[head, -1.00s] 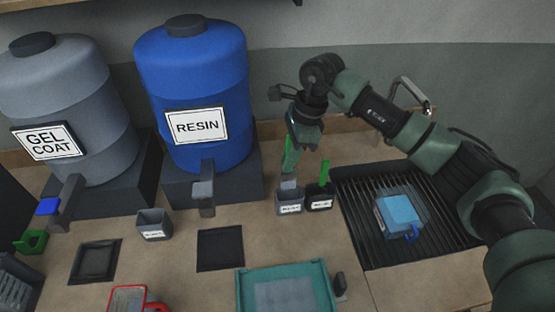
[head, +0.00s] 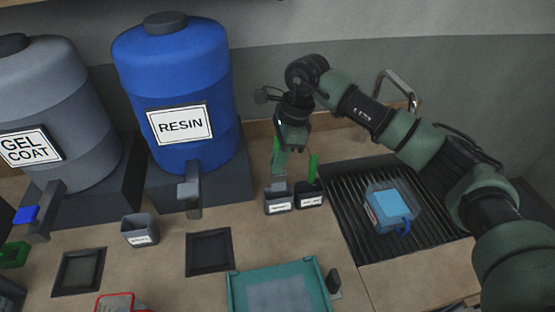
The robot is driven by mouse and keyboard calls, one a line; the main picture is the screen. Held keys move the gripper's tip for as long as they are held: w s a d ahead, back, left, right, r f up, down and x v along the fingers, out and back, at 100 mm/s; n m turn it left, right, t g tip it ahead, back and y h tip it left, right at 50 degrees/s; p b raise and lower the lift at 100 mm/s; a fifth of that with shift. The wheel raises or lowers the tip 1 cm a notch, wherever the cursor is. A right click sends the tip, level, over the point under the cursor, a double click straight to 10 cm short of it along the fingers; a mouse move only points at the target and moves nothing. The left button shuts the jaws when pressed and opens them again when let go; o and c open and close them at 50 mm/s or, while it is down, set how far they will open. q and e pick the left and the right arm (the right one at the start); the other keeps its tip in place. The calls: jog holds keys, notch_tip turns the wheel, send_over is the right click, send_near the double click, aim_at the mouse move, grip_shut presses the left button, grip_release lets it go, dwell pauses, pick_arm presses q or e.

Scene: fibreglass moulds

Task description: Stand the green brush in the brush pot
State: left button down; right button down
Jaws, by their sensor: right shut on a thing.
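My right gripper (head: 289,142) is shut on a green brush (head: 276,148) above two small pots. The brush hangs about upright with its grey end down. That end is at the mouth of a small grey pot (head: 278,203) with a white label too small to read. I cannot tell whether the end is inside the pot or just above or behind it. A black pot (head: 309,200), also labelled, stands close on its right, with another green handle (head: 313,168) sticking up from it. My left gripper is not in view.
A blue RESIN drum (head: 180,90) and a grey GEL COAT drum (head: 60,110) stand at the left on dark blocks. Another grey pot (head: 140,230) stands before them. A teal tray (head: 232,290) is at the front. A blue-lidded container (head: 392,205) sits on the dark grating (head: 345,215).

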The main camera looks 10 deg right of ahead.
aim_at(277, 180)
jog(key=shift+f+b, duration=1.5)
jog(key=shift+f, duration=0.45)
jog(key=shift+f+b, duration=1.5)
jog(key=shift+f, duration=0.2)
jog(key=c, duration=1.4)
grip_release()
jog(key=shift+o, duration=0.2)
jog(key=b+v, duration=0.2)
jog(key=v, duration=0.4)
jog(key=shift+d+r, duration=0.1)
jog(key=shift+r, duration=0.3)
jog(key=shift+d+r, duration=0.1)
jog(key=shift+r, duration=0.4)
